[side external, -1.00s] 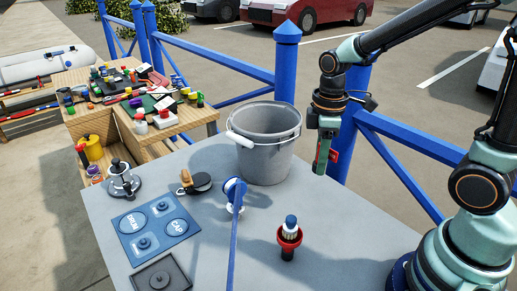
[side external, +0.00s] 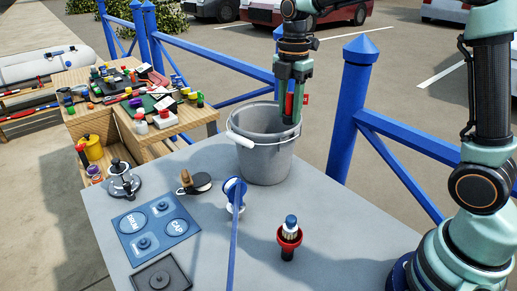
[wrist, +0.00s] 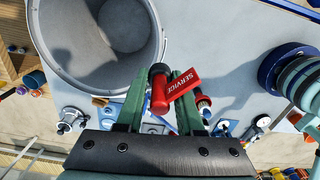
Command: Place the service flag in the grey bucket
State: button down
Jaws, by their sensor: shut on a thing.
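The service flag (wrist: 184,83) is a red tag lettered SERVICE on a red cylinder with a dark end, held between the green fingers of my gripper (wrist: 158,98). In the side external view the red flag (side external: 305,99) sticks out to the right of my gripper (side external: 290,112). The grey bucket (side external: 262,160) stands upright on the table with its pale handle at the left. My fingers point down at the right part of its rim. In the wrist view the bucket (wrist: 62,55) lies up and left of the flag. I cannot tell whether the fingertips are inside the rim.
The grey table (side external: 330,225) holds a blue-handled winch tool (side external: 235,195), a red-collared fitting (side external: 289,238), a pulley block (side external: 195,182) and a blue DRUM/CAP mat (side external: 157,230). A cluttered wooden bench (side external: 190,120) is at the left. A blue railing post (side external: 355,100) stands behind right.

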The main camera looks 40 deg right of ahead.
aim_at(265, 144)
jog(key=w+f+n, duration=0.1)
jog(key=w+n, duration=0.6)
jog(key=n, duration=0.1)
notch_tip(265, 144, down, 20)
jog(key=shift+w+d+f, duration=0.1)
jog(key=shift+d, duration=0.05)
dwell(0.4)
jog(key=c, duration=0.5)
grip_release()
jog(key=shift+f, duration=0.1)
jog(key=shift+c, duration=0.2)
notch_tip(265, 144, up, 12)
jog(key=shift+r, duration=0.2)
